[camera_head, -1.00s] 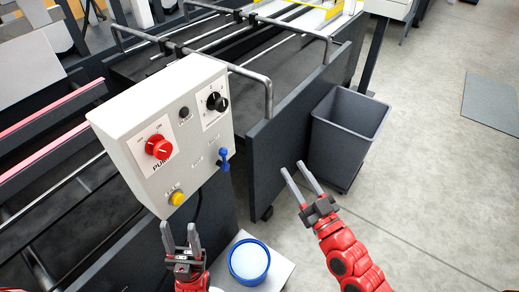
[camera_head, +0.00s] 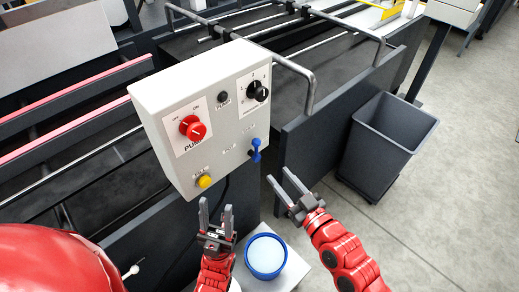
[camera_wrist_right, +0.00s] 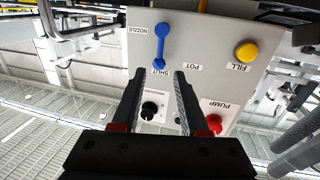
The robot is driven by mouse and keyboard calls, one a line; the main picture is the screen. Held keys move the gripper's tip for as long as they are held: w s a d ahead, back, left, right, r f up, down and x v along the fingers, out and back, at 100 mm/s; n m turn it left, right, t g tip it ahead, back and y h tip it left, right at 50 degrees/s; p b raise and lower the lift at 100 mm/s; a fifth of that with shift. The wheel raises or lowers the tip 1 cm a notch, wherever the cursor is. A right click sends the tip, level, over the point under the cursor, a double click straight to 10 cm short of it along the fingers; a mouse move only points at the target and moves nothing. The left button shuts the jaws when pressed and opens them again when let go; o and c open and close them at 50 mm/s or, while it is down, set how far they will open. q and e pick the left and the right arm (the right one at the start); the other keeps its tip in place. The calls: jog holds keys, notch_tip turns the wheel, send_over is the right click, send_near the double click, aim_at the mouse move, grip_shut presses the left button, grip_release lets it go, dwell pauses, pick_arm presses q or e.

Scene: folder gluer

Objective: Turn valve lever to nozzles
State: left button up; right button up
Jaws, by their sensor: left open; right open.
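The blue valve lever (camera_head: 256,148) is on the lower right of the grey control box (camera_head: 158,118) in the head view. In the right wrist view the blue lever (camera_wrist_right: 161,47) lies beyond the fingertips, with its ends near the NOZZLE and SHUT labels; a POT label is off to its side. My right gripper (camera_head: 283,184) is open and empty, below and right of the lever, apart from it. It also shows open in the wrist view (camera_wrist_right: 158,82). My left gripper (camera_head: 216,212) is open and empty below the box, under the yellow button.
The box also carries a red pump knob (camera_head: 193,128), a black dial (camera_head: 258,92) and a yellow fill button (camera_head: 205,181). A blue-rimmed container (camera_head: 266,257) stands below, between my arms. A dark bin (camera_head: 388,143) stands at right on open floor.

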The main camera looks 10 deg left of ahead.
aim_at(257, 149)
jog(key=p+x, duration=0.2)
jog(key=x, duration=0.7)
jog(key=shift+w+a+p, duration=0.2)
jog(key=shift+a+p, duration=0.1)
jog(key=shift+w+a, duration=0.45)
jog(key=shift+w, duration=0.05)
jog(key=shift+c, duration=0.3)
grip_shut()
jog(key=shift+f, duration=0.1)
